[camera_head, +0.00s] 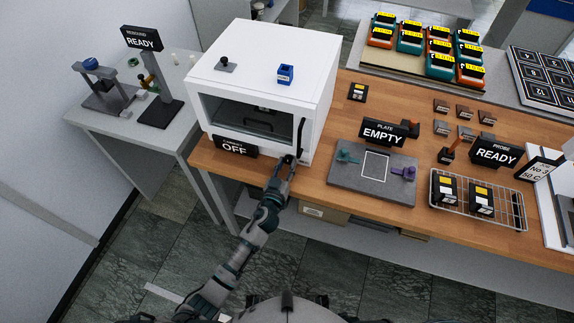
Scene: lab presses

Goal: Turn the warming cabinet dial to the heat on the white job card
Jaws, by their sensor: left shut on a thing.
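The white warming cabinet (322,85) stands at the left end of the wooden bench, with a window in its front. A black knob on a grey plate (224,65) is on its top; I cannot make out any scale, nor tell if this is the dial. A black upright handle (302,132) is at the right of the front. My left gripper (289,160) is shut at the lower end of this handle, its fingertips partly hidden. A white job card (545,168) at the right edge seems to read "No 3 50 C". My right gripper is out of view.
An OFF sign (235,147) stands below the window. A blue block (285,74) is on the cabinet top. A grey plate fixture (345,178), an EMPTY sign (383,133) and a wire rack (508,212) with black boxes are to the right. A grey table (95,121) is left.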

